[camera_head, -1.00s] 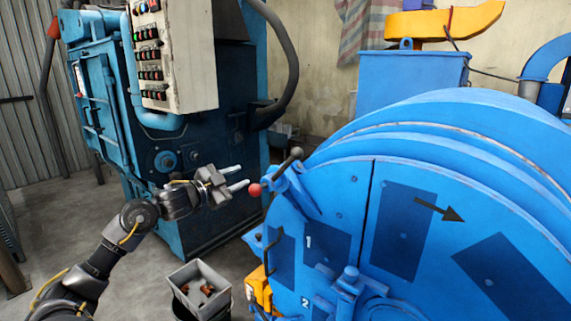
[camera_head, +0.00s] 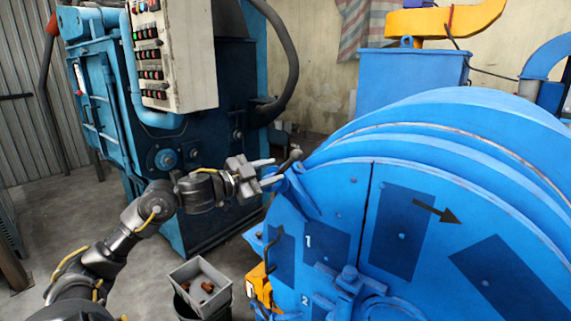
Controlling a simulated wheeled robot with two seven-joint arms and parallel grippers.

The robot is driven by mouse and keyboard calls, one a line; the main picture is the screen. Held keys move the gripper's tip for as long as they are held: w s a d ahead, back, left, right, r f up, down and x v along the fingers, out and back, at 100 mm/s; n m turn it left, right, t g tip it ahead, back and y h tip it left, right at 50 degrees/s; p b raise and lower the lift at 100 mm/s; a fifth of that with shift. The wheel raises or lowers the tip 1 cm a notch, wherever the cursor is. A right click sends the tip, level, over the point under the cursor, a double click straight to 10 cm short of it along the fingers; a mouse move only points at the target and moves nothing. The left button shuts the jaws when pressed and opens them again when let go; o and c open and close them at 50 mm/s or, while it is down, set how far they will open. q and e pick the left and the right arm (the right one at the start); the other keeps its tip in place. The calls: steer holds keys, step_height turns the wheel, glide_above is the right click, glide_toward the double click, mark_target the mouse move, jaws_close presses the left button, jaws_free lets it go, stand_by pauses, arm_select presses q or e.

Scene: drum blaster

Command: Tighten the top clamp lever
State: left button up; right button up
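My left gripper (camera_head: 277,169) comes in from the left, at the lever. Its two pale fingers are apart and point right, one above the other, with their tips by the lever's bar. I cannot tell whether they touch it. My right gripper is not in view.
A blue machine with a control panel (camera_head: 170,60) stands behind my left arm. A grey bin (camera_head: 200,287) with brown pieces sits below the gripper. An orange part (camera_head: 260,287) is at the drum's lower left. The floor at left is open.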

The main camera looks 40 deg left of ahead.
mark_target(283, 168)
arm_select(q)
steer(key=shift+p+x, duration=0.8)
steer(key=shift+x, duration=1.85)
steer(key=shift+s, duration=0.1)
jaws_close()
